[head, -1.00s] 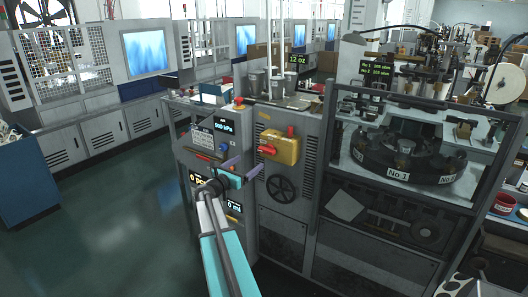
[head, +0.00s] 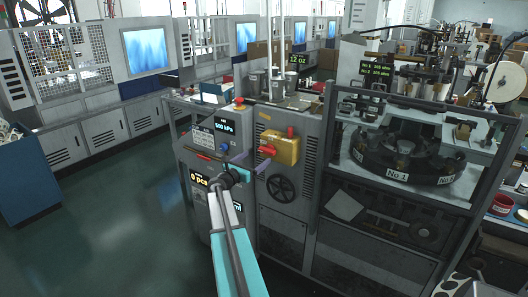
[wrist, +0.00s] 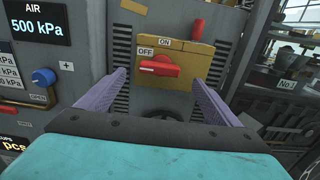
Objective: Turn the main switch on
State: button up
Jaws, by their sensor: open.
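The main switch is a yellow box (head: 283,147) with a red rotary handle (wrist: 158,67) on the grey machine's front. In the wrist view, the ON label is above the handle and the OFF label is at its left. The handle lies roughly level, with its left end near OFF. My gripper (head: 250,164) is just left of and below the box in the head view. Its purple fingers are open and empty. In the wrist view, my gripper (wrist: 158,88) has one finger on each side of the switch, seemingly still short of the handle.
A red knob (wrist: 198,28) sticks up on top of the switch box. A black handwheel (head: 281,188) is below the switch. A blue air knob (wrist: 44,77) and a pressure display (wrist: 36,24) reading 500 kPa are to the left. Open floor lies at the left.

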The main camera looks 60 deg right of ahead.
aim_at(265, 151)
jog(key=shift+d+p, duration=1.25)
jog(key=shift+d, duration=2.65)
jog(key=shift+c, duration=0.2)
jog(key=c, duration=1)
